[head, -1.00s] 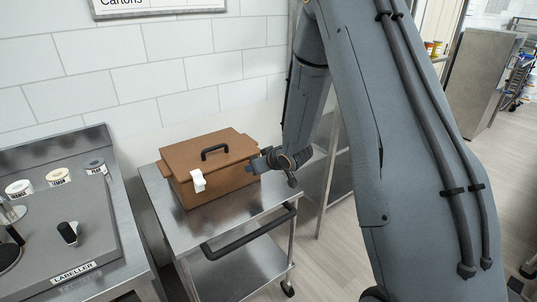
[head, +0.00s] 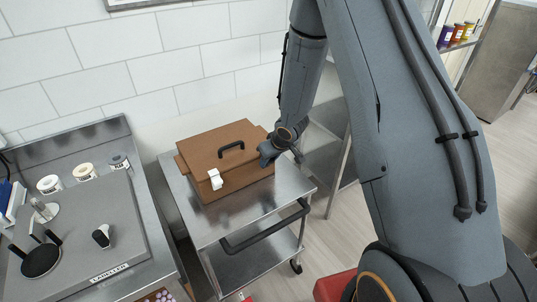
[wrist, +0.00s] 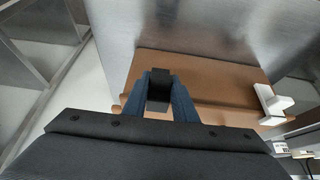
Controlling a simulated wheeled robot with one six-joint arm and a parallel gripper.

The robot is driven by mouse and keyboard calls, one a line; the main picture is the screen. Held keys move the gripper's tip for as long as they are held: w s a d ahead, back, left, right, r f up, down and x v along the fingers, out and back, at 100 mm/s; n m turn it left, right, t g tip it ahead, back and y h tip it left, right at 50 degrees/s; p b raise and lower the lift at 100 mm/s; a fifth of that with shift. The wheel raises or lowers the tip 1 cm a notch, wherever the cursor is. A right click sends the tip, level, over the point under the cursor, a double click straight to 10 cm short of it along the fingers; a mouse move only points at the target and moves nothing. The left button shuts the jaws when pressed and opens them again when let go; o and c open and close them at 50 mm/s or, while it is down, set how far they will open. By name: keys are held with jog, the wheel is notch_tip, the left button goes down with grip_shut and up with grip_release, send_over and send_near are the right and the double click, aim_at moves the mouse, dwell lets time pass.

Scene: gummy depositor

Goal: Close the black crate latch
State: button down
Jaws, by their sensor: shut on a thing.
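The brown crate (head: 245,183) stands on a steel cart with its lid on; it also shows in the wrist view (wrist: 205,80). The black latch (wrist: 159,86) is at the crate's edge, between my fingers. My gripper (wrist: 160,80) is shut on it. In the head view my gripper (head: 268,153) is at the crate's right end and hides the black latch. I cannot tell whether the latch is fully down. A white latch (head: 215,179) is on the crate's front, to the left; it also shows in the wrist view (wrist: 271,103).
A black handle (head: 231,148) tops the lid. The cart (head: 262,220) has bare steel in front of the crate and a black push bar (head: 265,228). A labeller bench (head: 85,240) stands left, a tiled wall behind, and a shelf rack (head: 335,140) to the right.

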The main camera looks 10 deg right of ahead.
jog(key=shift+d, duration=0.2)
dwell(0.3)
jog(key=c, duration=1.4)
grip_release()
jog(key=shift+c, duration=0.2)
jog(key=v, duration=0.7)
jog(key=shift+s+r, duration=0.15)
jog(key=shift+r, duration=0.2)
